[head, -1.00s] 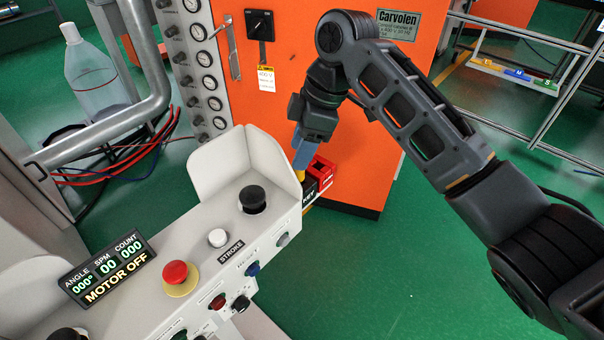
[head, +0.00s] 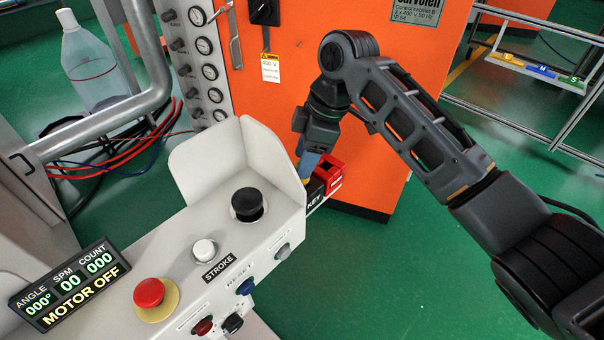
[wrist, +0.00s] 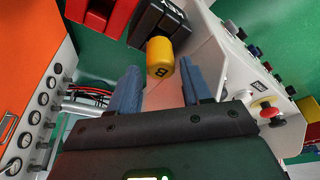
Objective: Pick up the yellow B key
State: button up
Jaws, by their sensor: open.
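The yellow B key (wrist: 159,58) shows in the wrist view as a short yellow cylinder marked "B". It sits against a black block (wrist: 158,22) behind it. My gripper (wrist: 155,90) is open, and its two blue fingers stand apart on either side below the key. The key is just beyond the fingertips, and I see no contact. In the head view my gripper (head: 308,166) points down behind the white guard of the console. The black block, with part of the word "KEY" on it, shows there (head: 316,192). The key is mostly hidden in that view.
A red block (head: 329,176) adjoins the black block. The white control console (head: 215,235) with its raised guard (head: 225,160) stands close to my gripper's left. An orange cabinet (head: 375,110) is behind.

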jog(key=shift+x, duration=2.25)
jog(key=c, duration=0.8)
jog(key=shift+r, duration=0.15)
notch_tip(320, 180, up, 4)
jog(key=shift+f, duration=0.2)
jog(key=shift+w+d+r+p, duration=0.1)
jog(key=shift+d+r+p, duration=0.85)
jog(key=shift+d+r, duration=2.15)
jog(key=shift+w+d+r+p, duration=0.1)
jog(key=shift+d+r+p, duration=0.8)
jog(key=shift+d+r, duration=2.1)
